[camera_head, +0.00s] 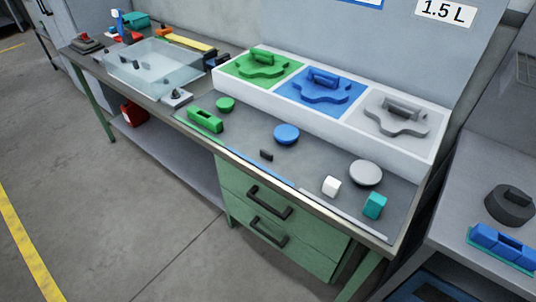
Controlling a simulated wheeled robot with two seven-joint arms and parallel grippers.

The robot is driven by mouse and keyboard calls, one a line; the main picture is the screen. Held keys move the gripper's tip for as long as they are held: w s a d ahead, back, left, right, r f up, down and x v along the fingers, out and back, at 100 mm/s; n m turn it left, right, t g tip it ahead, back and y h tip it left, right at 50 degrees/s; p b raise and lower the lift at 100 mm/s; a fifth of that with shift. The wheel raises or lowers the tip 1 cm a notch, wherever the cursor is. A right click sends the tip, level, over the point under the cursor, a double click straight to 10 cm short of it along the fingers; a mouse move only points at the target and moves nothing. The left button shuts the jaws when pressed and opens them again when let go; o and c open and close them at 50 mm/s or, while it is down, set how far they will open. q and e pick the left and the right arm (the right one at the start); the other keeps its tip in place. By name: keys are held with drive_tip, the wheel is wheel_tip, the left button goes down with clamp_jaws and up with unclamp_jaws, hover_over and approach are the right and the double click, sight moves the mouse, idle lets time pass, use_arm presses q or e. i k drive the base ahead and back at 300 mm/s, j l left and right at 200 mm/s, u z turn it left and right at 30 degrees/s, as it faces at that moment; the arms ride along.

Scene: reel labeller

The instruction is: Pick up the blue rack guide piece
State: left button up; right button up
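A white rack (330,118) at the back of the bench has three compartments with green, blue and grey floors. The blue rack guide piece (322,91), as I take it, lies in the middle compartment: a flat lobed plate with an upright handle bar on top. A similar green piece (262,65) lies in the left compartment and a grey piece (398,116) in the right one. Neither of my grippers is in view, and nothing touches the blue piece.
In front of the rack lie a blue disc (286,133), a green block (205,119), a grey disc (366,172), a white block (331,186) and a teal block (375,205). A clear box (152,67) stands left. A blue block (502,244) sits on the right-hand table.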

sight(524, 256)
drive_tip(key=z, duration=1.85)
